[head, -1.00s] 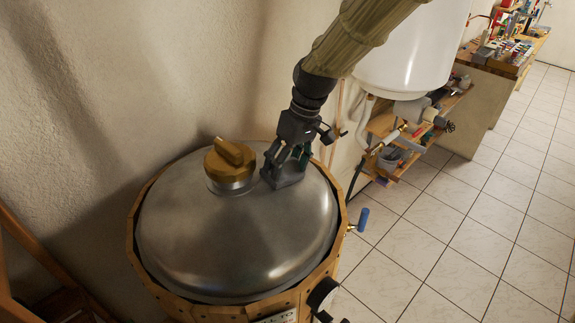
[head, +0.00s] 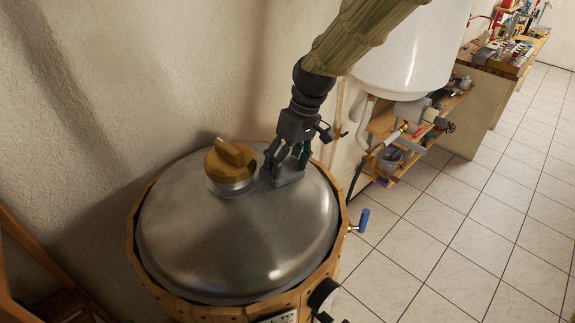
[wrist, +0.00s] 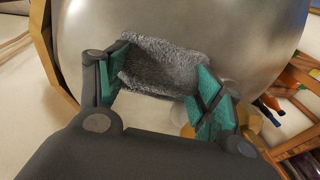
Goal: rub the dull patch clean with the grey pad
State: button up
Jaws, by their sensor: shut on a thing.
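The grey pad (head: 289,177) is a rough block between the fingers of my gripper (head: 287,166), low at the right rear of the domed metal lid (head: 235,245), beside the wooden knob. In the wrist view the pad (wrist: 160,66) spans between the green-padded fingertips of my gripper (wrist: 160,80), with the lid (wrist: 225,25) beyond it. The pad appears to be on the lid's surface, but I cannot be sure of contact. A duller, cloudy area shows on the lid's middle; its edges are not clear.
The wooden knob (head: 230,160) stands up from the lid close to the pad's left. A wooden rim (head: 132,225) surrounds the lid. A blue-handled tap (head: 363,220) sticks out at right. A white tank (head: 410,55) hangs behind. The plaster wall is close at left.

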jog(key=shift+w+a, duration=0.2)
jog(key=shift+w, duration=0.7)
jog(key=shift+w+a, duration=0.2)
jog(key=shift+w, duration=0.7)
jog(key=shift+f, duration=0.1)
jog(key=shift+w+a, duration=0.1)
jog(key=shift+w, duration=0.5)
jog(key=shift+s+d, duration=0.25)
jog(key=shift+s, duration=0.95)
jog(key=shift+w+a, duration=0.25)
jog(key=shift+w, duration=0.9)
jog(key=shift+s+d, duration=0.25)
jog(key=shift+s, duration=0.95)
jog(key=shift+w, duration=0.15)
